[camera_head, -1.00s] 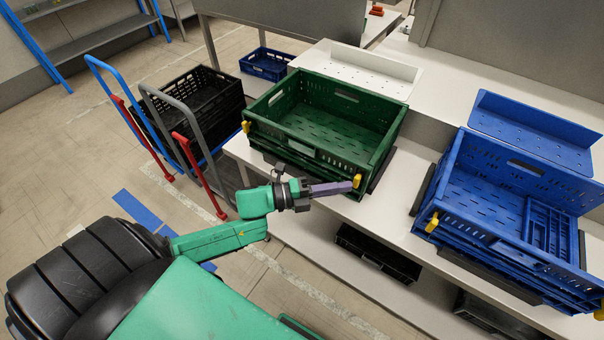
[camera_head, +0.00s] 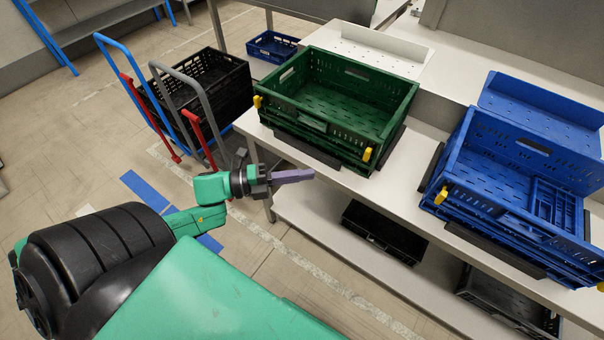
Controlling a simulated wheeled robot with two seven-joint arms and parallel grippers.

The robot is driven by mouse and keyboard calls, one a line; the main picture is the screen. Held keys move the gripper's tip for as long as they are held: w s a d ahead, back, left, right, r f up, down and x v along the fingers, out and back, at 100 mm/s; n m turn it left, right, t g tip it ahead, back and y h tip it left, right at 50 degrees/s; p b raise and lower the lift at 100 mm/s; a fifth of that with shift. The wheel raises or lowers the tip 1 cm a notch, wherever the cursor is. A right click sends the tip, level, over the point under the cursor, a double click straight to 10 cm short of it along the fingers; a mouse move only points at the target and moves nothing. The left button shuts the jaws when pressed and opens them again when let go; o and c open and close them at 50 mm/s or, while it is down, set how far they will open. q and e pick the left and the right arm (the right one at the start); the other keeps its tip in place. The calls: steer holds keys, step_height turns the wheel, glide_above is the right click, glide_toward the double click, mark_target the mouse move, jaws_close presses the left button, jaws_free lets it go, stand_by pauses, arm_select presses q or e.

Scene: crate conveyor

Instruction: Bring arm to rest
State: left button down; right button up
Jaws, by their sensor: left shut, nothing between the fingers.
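My left arm comes in from the lower left, green and black. Its left gripper (camera_head: 296,176), with purple fingers, is shut and empty. It hangs in front of the white table's front edge, apart from the green crate (camera_head: 330,126) in the picture. The green crate has yellow clips and looks empty inside. My right gripper is not in view.
A blue crate stack (camera_head: 480,215) stands on the white table (camera_head: 285,150) at the right. Black crates (camera_head: 385,240) sit on the lower shelf. A cart with a black crate (camera_head: 215,85) stands left of the table. Open floor lies below the cart.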

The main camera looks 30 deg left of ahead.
arm_select(q)
steer(key=shift+w, duration=0.1)
stand_by(0.3)
steer(key=a+f+n+t+y, duration=0.1)
steer(key=a+f+n+y, duration=0.45)
steer(key=f, duration=0.35)
steer(key=a+f+n+y, duration=0.4)
steer(key=a+f+n, duration=0.25)
steer(key=f, duration=0.35)
steer(key=s+a+f+n+g+y, duration=0.1)
steer(key=s+f+n+g+y, duration=0.1)
steer(key=s+f+n, duration=0.3)
steer(key=s+a+f+n+g+y, duration=0.1)
steer(key=s+a+f+y, duration=0.1)
steer(key=f, duration=0.6)
steer(key=s+d+f+n+g, duration=0.3)
steer(key=s+f, duration=0.4)
steer(key=s, duration=0.3)
steer(key=s+d+f+n+g, duration=0.4)
steer(key=s+d+f+g, duration=0.1)
steer(key=s, duration=0.6)
step_height(320, 180, down, 3)
steer(key=shift+d+r+n+g, duration=0.2)
steer(key=shift+d+n+g, duration=0.1)
steer(key=shift+d, duration=0.55)
